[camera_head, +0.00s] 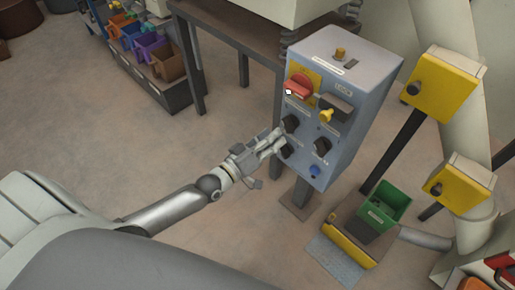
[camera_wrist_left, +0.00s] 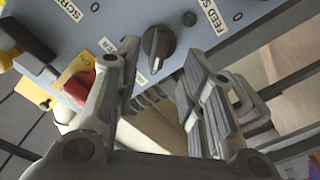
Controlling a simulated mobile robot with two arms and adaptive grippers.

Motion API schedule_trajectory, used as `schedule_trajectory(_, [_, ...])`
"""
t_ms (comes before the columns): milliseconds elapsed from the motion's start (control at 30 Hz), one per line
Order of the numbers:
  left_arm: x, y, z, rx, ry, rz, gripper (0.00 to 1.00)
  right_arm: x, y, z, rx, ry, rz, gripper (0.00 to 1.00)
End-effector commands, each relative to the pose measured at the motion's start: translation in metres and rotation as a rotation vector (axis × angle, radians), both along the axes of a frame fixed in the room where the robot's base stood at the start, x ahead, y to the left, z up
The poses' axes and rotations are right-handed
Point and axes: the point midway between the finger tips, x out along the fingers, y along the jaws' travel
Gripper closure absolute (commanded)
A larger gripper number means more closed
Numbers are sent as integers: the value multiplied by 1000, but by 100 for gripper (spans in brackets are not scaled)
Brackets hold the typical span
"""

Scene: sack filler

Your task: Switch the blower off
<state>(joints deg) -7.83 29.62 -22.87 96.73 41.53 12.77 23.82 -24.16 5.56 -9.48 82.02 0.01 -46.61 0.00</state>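The grey-blue control box (camera_head: 340,80) stands on a post at centre right in the head view. My left gripper (camera_head: 279,140) is at the box's left edge by the black knobs. In the left wrist view its fingers (camera_wrist_left: 163,62) are open, with a black knob (camera_wrist_left: 158,43) between and just beyond the tips, apparently untouched. A label beside that knob is partly hidden; only "ER" reads. My right gripper is out of view.
A dark table (camera_head: 235,25) stands behind the box. Coloured bins (camera_head: 150,45) sit on a rack at upper left. Yellow boxes (camera_head: 440,82) on a pale column stand at right. A green bin (camera_head: 384,205) is low at right. The floor at left is clear.

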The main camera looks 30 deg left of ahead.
Motion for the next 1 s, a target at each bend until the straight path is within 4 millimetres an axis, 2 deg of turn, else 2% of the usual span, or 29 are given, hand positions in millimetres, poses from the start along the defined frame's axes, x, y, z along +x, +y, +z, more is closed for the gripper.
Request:
schedule_trajectory(33, [-10, 3, -1, 1, 3, -1, 62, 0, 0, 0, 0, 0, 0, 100])
schedule_trajectory(200, [-35, 12, 0, 1, 1, -1, 62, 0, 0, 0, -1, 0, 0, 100])
schedule_trajectory(400, [-52, 19, 0, 0, 1, -1, 62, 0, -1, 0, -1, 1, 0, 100])
schedule_trajectory(1000, [-55, 20, 0, -1, 0, 0, 62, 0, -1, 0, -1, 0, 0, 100])
